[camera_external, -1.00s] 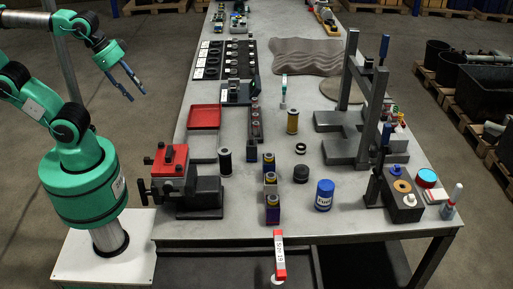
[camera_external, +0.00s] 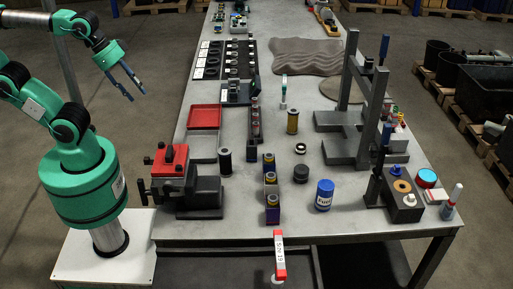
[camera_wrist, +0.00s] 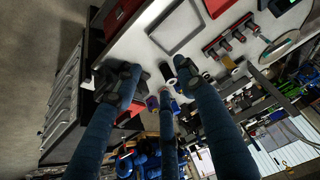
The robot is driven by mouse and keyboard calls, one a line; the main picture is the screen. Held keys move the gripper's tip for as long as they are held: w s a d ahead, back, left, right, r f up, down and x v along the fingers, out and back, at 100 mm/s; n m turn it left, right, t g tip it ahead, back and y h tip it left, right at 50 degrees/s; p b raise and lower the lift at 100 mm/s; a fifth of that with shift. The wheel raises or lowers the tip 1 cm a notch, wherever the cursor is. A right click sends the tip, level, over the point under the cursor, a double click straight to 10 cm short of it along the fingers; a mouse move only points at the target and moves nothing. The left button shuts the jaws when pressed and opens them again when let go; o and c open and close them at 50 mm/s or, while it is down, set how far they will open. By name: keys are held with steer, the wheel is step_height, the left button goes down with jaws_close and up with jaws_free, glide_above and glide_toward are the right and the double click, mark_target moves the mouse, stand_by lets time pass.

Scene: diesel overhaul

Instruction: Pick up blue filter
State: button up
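A blue cylinder with a white label (camera_external: 324,195), which looks like the blue filter, stands upright on the workbench near its front edge, right of the middle. Nothing touches it. My gripper (camera_external: 132,83) is high at the left, beyond the bench's left side and well away from the filter. Its blue fingers are spread with nothing between them. In the wrist view the spread dark-blue fingers of my gripper (camera_wrist: 160,82) reach in over the bench. Small blue things show between them there, but I cannot tell whether one is the filter.
A red-topped vise (camera_external: 172,160) stands at the bench's front left. A black cylinder (camera_external: 225,161), a yellowish one (camera_external: 292,122) and a black puck (camera_external: 301,173) stand nearby. A tall grey stand (camera_external: 349,70) rises at the right. A red tray (camera_external: 205,117) lies at the left.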

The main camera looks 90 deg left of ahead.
steer(key=o, duration=0.7)
steer(key=shift+r, duration=0.1)
